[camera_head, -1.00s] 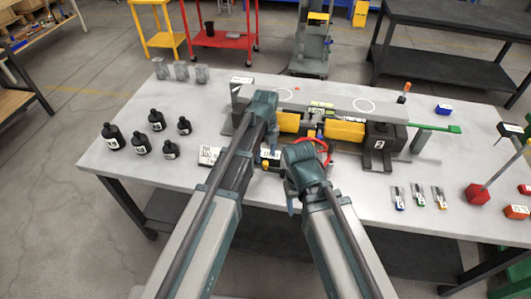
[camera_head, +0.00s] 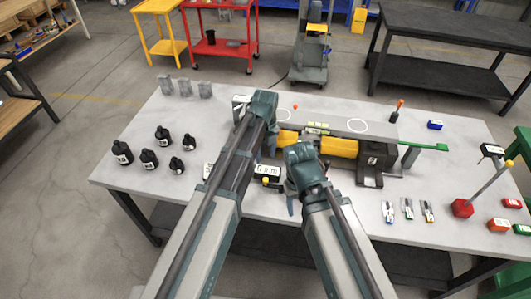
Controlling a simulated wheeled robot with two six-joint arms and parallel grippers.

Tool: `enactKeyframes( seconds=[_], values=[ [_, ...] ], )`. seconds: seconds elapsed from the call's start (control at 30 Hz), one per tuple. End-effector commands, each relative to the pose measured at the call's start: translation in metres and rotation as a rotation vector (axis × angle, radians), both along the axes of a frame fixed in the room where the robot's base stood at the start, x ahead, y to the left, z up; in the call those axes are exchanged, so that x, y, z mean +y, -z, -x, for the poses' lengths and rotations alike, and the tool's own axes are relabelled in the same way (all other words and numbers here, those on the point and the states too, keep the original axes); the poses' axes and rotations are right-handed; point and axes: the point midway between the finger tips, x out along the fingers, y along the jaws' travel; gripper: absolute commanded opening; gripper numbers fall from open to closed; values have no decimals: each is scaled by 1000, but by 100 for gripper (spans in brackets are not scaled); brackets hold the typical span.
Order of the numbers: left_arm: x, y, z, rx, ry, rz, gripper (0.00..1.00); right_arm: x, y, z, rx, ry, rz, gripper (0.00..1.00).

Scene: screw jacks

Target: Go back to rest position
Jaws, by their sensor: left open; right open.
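The screw jack rig stands on the grey table (camera_head: 235,185): a long grey beam (camera_head: 340,125) with white circles on top, over a yellow jack body (camera_head: 330,146) and a dark end block (camera_head: 378,158). My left gripper (camera_head: 268,135) is over the left part of the rig, and its arm covers much of that end. My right gripper (camera_head: 300,180) is at the front of the rig, right of the left one. Both are open, seen mostly from behind, with fingers largely hidden. Neither visibly holds anything.
Black bottles (camera_head: 149,159) and grey blocks (camera_head: 186,88) stand at left. Small tools (camera_head: 408,209), a red block with a rod (camera_head: 463,208) and a green-handled lever (camera_head: 425,147) are at right. A red cart (camera_head: 222,48) and a black bench (camera_head: 445,60) stand behind.

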Motion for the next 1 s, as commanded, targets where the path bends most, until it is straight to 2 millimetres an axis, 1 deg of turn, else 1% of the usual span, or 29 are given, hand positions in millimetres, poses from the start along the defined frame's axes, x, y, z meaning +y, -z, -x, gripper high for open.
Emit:
enactKeyframes(
  seconds=[0.27, 0.37, 0.43, 0.57, 1.0],
  values=[
    [0, 0, 0, 0, -2, 0, 59, 0, 0, 0, 0, 0, 0, 60],
    [-1, 1, 7, 0, -46, -2, 59, 0, 1, 0, 0, 0, 0, 60],
    [-2, 2, 17, 2, -130, -6, 59, 0, 2, 0, 0, 0, 0, 60],
    [-4, 4, 45, 3, -395, -20, 59, 0, 4, 0, 0, 0, 0, 60],
    [-5, 11, 145, -37, -1449, -75, 59, 0, 12, 0, 0, 1, 0, 60]
  ],
)
